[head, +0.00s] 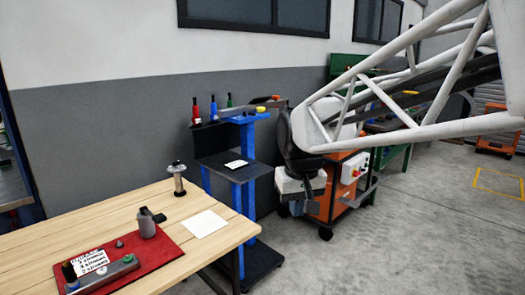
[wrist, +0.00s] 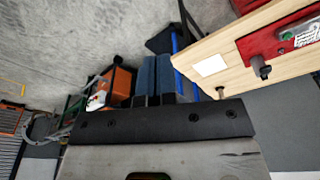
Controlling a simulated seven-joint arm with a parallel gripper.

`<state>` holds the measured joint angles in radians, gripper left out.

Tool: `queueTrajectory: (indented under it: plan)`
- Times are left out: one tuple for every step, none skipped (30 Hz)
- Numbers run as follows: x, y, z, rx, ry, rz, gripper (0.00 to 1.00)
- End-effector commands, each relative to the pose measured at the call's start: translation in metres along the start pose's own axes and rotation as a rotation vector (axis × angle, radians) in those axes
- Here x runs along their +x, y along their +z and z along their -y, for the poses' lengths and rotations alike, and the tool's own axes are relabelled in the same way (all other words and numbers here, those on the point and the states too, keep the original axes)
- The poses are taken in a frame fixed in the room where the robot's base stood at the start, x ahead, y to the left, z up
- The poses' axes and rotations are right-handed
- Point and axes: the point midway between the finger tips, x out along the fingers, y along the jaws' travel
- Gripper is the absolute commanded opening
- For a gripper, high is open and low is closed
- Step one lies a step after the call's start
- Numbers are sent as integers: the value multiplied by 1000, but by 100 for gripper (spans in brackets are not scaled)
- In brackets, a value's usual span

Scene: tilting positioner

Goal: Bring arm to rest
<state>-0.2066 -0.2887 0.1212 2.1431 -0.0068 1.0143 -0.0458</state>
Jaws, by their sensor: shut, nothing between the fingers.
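My arm comes in from the upper right of the head view as a white truss, with a dark wrist and a pale block at its end. My gripper (head: 297,208) hangs below that block, in front of the orange cart and right of the blue stand, well clear of the wooden table. In the wrist view the two dark blue fingers of my gripper (wrist: 155,78) lie side by side, shut and empty. Nothing is held.
The wooden table (head: 120,215) at lower left carries a red mat (head: 180,263) with a grey fixture, a white sheet (head: 205,224) and a small post (head: 178,180). The blue stand (head: 249,192) holds coloured-handled tools. The orange cart (head: 325,206) stands behind my gripper. Open floor (head: 430,220) lies right.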

Motion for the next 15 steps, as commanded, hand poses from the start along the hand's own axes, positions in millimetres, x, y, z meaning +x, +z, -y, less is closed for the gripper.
queueTrajectory:
  plan:
    - [-1, 15, -6, 16, 2, -6, 0]
    - [-1, 23, -9, 25, 4, -9, 0]
    - [-1, 34, -13, 38, 6, -13, 0]
    - [-1, 42, -16, 47, 7, -16, 0]
    - [0, 50, -18, 56, 8, -18, 0]
    - [0, 61, -22, 69, 10, -22, 0]
    - [1, 69, -25, 79, 12, -24, 0]
    - [2, 77, -27, 88, 13, -27, 0]
    - [3, 88, -30, 99, 15, -30, 0]
    - [4, 96, -32, 109, 17, -32, 0]
    - [5, 104, -34, 118, 18, -35, 0]
    - [7, 115, -36, 129, 20, -37, 0]
    - [8, 123, -38, 138, 22, -41, 0]
    - [10, 131, -40, 148, 23, -43, 0]
    - [11, 142, -42, 160, 25, -47, 0]
